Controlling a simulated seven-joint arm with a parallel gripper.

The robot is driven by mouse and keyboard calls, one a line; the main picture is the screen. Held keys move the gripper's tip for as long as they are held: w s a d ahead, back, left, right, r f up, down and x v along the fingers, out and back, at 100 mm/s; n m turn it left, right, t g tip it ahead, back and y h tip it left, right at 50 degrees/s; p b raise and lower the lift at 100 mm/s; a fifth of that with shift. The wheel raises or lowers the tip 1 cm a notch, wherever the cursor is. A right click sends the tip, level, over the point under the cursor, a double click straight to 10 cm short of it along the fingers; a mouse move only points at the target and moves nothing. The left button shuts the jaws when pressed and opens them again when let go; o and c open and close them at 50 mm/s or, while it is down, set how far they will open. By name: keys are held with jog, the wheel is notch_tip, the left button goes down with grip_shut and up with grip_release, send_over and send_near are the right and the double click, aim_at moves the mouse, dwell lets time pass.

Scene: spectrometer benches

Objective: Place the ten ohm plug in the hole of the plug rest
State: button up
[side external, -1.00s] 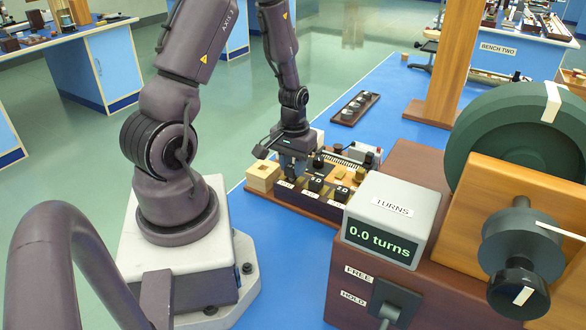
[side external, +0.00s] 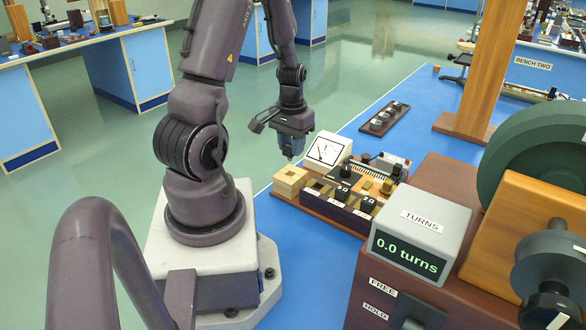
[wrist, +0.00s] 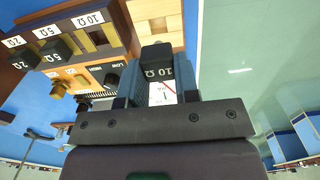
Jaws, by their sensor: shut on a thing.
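My gripper (side external: 290,152) is shut on the black ten ohm plug (wrist: 155,63). The plug's "10 Ω" label shows between the fingers in the wrist view. In the side view my gripper is raised above the bench, over the far side of the plug rest. The plug rest (side external: 289,184) is a pale wooden block at the left end of the resistance box (side external: 333,212). Its top shows a dark square hole. In the wrist view the rest (wrist: 166,18) is just beyond the plug, which is apart from it and hides part of it. The box's ten ohm place (wrist: 98,39) is empty.
A five ohm plug (wrist: 62,47) and a two ohm plug (wrist: 25,59) stand in the box. A white meter (side external: 328,149) stands behind the rest, with knobs and a coil to its right. The turns display (side external: 410,245) and large wheel are at the right.

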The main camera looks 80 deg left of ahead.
jog(key=shift+f, duration=2.7)
jog(key=o, duration=0.9)
jog(key=shift+f, duration=0.15)
